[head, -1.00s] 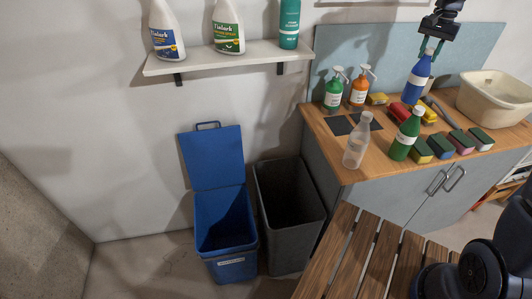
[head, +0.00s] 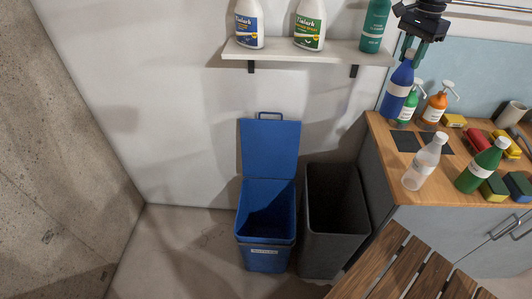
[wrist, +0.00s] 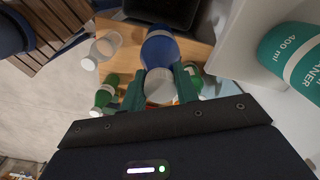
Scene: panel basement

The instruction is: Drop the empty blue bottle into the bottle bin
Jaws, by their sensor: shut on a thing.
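My gripper (head: 416,50) is shut on the neck of the blue bottle (head: 397,92), in the upper right of the head view. The bottle hangs nearly upright, with a pale band around it, above the left back part of the counter. In the wrist view the bottle (wrist: 161,48) is between the fingers (wrist: 160,88), its pale cap towards the camera. The blue bin (head: 266,257) stands on the floor with its lid raised against the wall and a white label on its front, which I cannot read. It is left of and below the gripper.
A dark grey open bin (head: 322,252) stands right of the blue one. A shelf (head: 310,53) with several bottles is left of the gripper. The counter (head: 395,170) holds a clear bottle (head: 425,163), a green bottle (head: 482,165), pump bottles and sponges. A slatted wooden surface (head: 385,265) is in front.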

